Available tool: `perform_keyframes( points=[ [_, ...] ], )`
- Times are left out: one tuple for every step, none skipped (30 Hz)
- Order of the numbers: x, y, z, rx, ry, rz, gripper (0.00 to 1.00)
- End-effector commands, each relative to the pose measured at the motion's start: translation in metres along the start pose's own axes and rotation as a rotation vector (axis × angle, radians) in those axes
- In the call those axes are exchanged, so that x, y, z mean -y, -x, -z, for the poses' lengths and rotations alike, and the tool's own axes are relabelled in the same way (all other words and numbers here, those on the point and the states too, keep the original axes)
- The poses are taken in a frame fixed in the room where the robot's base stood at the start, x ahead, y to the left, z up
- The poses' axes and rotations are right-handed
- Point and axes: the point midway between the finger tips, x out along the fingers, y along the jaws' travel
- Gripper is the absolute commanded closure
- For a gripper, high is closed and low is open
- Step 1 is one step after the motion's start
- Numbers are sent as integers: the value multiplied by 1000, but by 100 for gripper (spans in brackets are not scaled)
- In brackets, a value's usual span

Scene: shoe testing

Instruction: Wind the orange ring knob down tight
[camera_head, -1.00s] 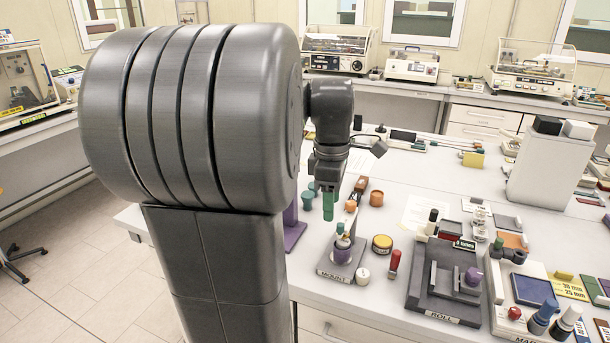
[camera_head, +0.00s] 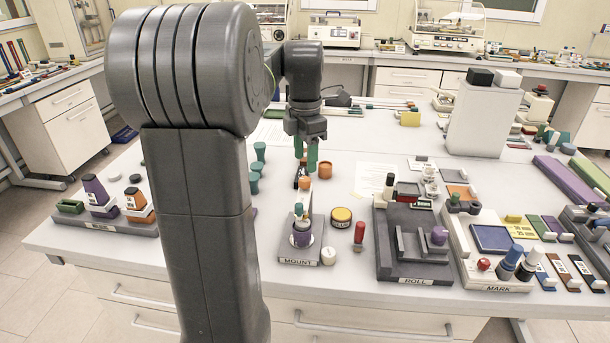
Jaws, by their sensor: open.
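A small orange knob (camera_head: 305,183) shows at the back of the grey fixture labelled MOUNT (camera_head: 299,261). Whether it has a ring shape is too small to tell. My gripper (camera_head: 306,158) hangs just above and behind it in the picture, green fingers pointing down and open. I see nothing between the fingers. A dark part just below the fingertips is partly hidden, and I cannot tell whether the fingers touch it. A purple-banded piece with a teal-topped part (camera_head: 301,234) stands upright at the front of the fixture.
An orange cup (camera_head: 325,169) stands close right of my gripper. A yellow-lidded jar (camera_head: 341,217), a red marker (camera_head: 359,235) and a white cap (camera_head: 328,256) sit right of the fixture. The ROLL station (camera_head: 411,272) is farther right.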

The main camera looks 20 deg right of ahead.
Motion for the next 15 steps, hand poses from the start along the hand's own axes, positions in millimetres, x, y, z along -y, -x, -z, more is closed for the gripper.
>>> perform_keyframes(
  points=[
    [1,-12,0,-2,0,4,51],
    [0,-17,0,-1,0,2,51],
    [0,-24,0,-1,0,2,51],
    [1,-29,0,-1,0,2,51],
    [1,-34,0,-1,0,2,51],
    [0,-39,0,-1,0,2,51],
    [0,-43,0,-1,0,2,51],
    [0,-46,0,-1,0,2,51],
    [0,-49,0,0,0,0,51],
    [0,-51,0,0,0,0,51],
    [0,-53,0,0,-1,0,51],
    [0,-55,0,0,-1,0,51],
    [0,-56,0,0,-1,0,51],
    [0,-56,0,0,-1,0,51],
    [0,-57,0,1,-1,-1,51]
  ],
)
